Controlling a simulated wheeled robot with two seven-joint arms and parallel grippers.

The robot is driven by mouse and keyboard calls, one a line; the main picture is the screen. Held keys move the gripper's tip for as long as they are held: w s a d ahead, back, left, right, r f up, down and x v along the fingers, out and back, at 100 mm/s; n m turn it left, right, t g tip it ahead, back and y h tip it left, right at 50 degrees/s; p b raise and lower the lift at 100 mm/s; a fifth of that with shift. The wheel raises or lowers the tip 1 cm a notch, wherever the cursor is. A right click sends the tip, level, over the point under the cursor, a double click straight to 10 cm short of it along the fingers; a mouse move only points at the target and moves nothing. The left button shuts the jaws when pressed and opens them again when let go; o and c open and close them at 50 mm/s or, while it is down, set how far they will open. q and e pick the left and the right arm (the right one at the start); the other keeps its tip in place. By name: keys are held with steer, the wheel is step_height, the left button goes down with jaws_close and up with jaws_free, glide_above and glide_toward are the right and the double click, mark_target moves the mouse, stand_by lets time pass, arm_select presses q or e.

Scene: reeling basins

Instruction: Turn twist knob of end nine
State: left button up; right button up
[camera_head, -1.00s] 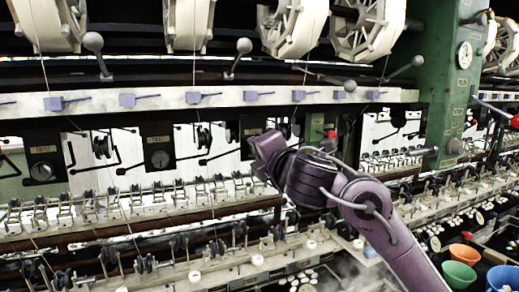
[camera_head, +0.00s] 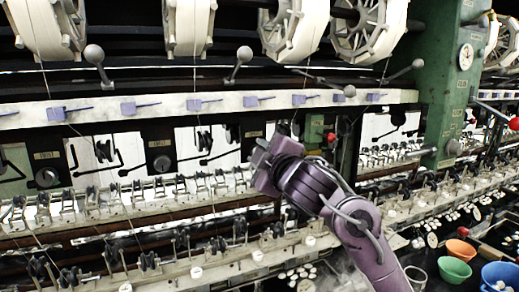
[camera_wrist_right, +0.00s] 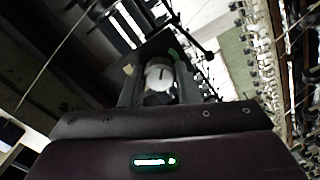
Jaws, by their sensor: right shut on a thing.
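My right gripper (camera_head: 258,160) is at the dark panel in the middle of the head view, and its own wrist hides the knob there. In the right wrist view a pale round twist knob (camera_wrist_right: 159,75) with a dark slot sits between the two fingers of my right gripper (camera_wrist_right: 159,88), which is shut on it. The label plate above the gripper in the head view is too small to read. Two other dark knobs show to the left, one in the middle (camera_head: 162,163) and one further left (camera_head: 47,177). My left gripper is out of view.
Large white reels (camera_head: 292,28) hang above. A pale rail (camera_head: 215,104) with blue clips and ball-ended levers (camera_head: 240,58) runs across over the panels. Rows of metal guides lie below. Orange (camera_head: 460,249), green (camera_head: 454,269) and blue (camera_head: 500,275) bowls stand at lower right.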

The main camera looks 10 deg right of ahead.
steer(key=m+p, duration=0.1)
steer(key=m, duration=0.3)
steer(key=m+p, duration=0.2)
steer(key=m, duration=0.3)
steer(key=shift+f+m, duration=0.2)
steer(key=shift+m, duration=0.1)
stand_by(0.5)
steer(key=o, duration=0.7)
steer(key=shift+o, duration=1.4)
steer(key=shift+r+p, duration=0.1)
steer(key=shift+p, duration=0.2)
steer(key=shift+s, duration=0.15)
steer(key=s+d+b, duration=0.1)
steer(key=s+b, duration=0.1)
steer(key=s, duration=0.5)
steer(key=shift+s+d, duration=0.2)
steer(key=shift+d, duration=0.05)
